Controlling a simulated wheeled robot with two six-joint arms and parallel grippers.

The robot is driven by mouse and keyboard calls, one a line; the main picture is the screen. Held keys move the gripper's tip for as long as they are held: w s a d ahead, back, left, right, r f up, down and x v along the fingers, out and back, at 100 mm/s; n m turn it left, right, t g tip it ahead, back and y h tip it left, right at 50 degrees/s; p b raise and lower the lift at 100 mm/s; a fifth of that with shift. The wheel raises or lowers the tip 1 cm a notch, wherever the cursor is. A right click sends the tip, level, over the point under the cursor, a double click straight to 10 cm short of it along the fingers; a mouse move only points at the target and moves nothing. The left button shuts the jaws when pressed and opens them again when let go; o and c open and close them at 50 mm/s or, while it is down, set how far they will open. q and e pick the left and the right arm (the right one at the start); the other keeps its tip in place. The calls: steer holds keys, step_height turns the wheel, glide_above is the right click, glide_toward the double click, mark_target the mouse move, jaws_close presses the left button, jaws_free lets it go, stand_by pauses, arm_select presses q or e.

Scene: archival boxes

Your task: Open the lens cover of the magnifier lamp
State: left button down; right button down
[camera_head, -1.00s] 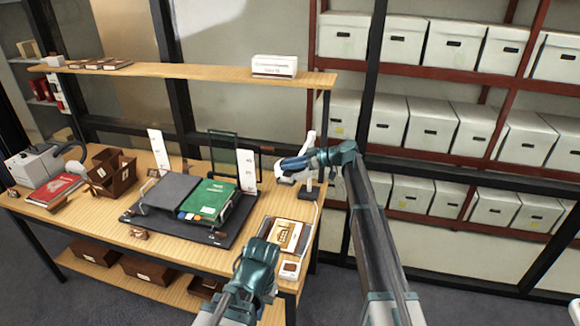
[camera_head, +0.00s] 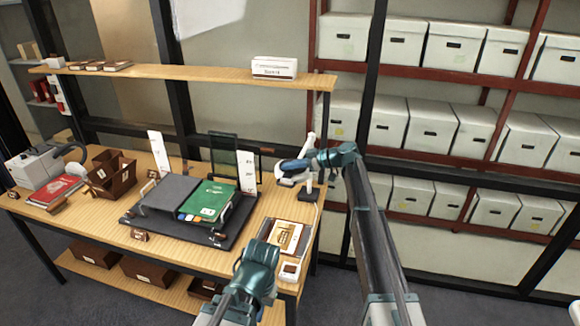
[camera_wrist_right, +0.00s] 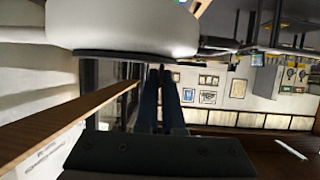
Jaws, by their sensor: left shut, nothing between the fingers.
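The magnifier lamp (camera_head: 309,144) stands at the right end of the desk, with a white arm and head and a dark base. Its white head (camera_wrist_right: 125,28) fills the top of the right wrist view, with a dark flat rim or cover (camera_wrist_right: 125,57) along its underside. My right gripper (camera_head: 286,165) is at the lamp head. In the wrist view its fingers (camera_wrist_right: 160,74) are close together, with the tips just under the dark rim; contact is unclear. My left gripper (camera_head: 262,250) is shut and empty over the desk's front right; its fingertips are mostly hidden.
A dark mat (camera_head: 235,226) holds a grey stand and green folder (camera_head: 208,201). Upright white scales and glass panels stand behind. A shelf (camera_head: 200,73) runs above the desk.

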stand_by(0.9)
steer(key=shift+w+d+r+m+g+y+p, duration=0.15)
steer(key=shift+w+r+m+g+p, duration=0.15)
steer(key=shift+r+m+p, duration=0.25)
steer(key=shift+w+d+r+m+g+y+p, duration=0.15)
steer(key=shift+w+r+m+g+p, duration=0.2)
steer(key=shift+r+p, duration=0.2)
steer(key=shift+w+d+r+m+g+y+p, duration=0.1)
steer(key=shift+w+r+m+g+y+p, duration=0.3)
steer(key=shift+r+m, duration=0.3)
steer(key=shift+w+d+r+m+g, duration=0.2)
steer(key=shift+w+r+m+g, duration=0.25)
steer(key=shift+m, duration=0.35)
steer(key=shift+r, duration=0.1)
steer(key=c, duration=1)
jaws_free()
steer(key=shift+c, duration=0.2)
